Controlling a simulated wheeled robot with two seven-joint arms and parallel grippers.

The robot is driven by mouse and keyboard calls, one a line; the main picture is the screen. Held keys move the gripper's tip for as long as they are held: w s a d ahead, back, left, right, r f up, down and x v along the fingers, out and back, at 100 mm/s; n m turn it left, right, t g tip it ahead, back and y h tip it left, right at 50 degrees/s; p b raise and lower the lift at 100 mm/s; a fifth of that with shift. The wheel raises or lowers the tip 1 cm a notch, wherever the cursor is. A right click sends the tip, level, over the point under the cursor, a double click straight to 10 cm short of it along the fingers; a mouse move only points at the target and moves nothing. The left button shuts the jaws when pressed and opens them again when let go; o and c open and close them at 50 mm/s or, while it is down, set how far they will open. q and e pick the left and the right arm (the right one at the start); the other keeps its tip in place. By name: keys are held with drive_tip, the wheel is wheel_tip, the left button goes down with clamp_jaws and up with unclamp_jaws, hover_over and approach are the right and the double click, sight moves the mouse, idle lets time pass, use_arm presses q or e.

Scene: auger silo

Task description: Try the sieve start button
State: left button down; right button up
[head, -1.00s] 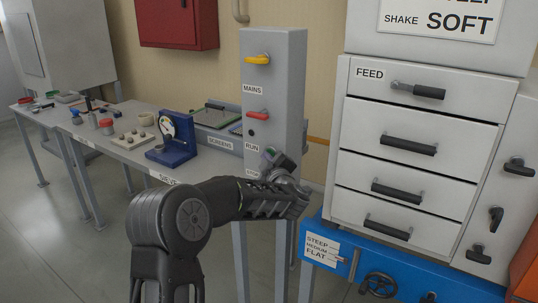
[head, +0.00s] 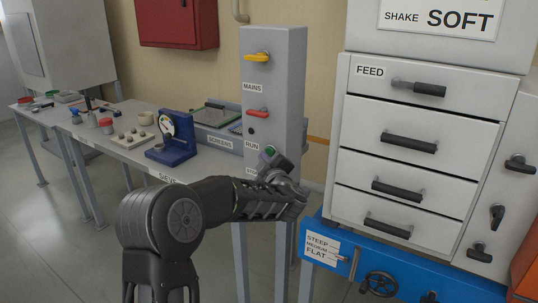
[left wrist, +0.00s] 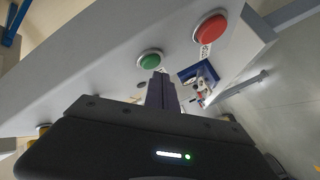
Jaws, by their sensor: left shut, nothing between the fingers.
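The grey control pillar (head: 273,95) stands in the middle of the head view, with a MAINS label, a RUN label (head: 251,146) and a lower label partly hidden by my arm. In the left wrist view a green button (left wrist: 150,60) and a red button (left wrist: 210,28) sit on the pillar's face. My left gripper (head: 270,157) is at the pillar's front, just below the RUN label. In the left wrist view its shut fingers (left wrist: 161,78) point at the green button and overlap its lower edge. I cannot tell whether they touch it. My right gripper is not in view.
The pillar carries a yellow handle (head: 257,57) and a red handle (head: 258,112). A bench (head: 125,152) with a blue stand (head: 178,153) is at left. A grey drawer cabinet (head: 420,110) on a blue base (head: 345,250) stands at right.

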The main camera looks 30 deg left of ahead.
use_arm(q)
drive_tip(key=shift+s, duration=0.15)
drive_tip(key=s+b, duration=0.1)
drive_tip(key=s, duration=0.4)
drive_tip(key=shift+b, duration=0.35)
idle(0.6)
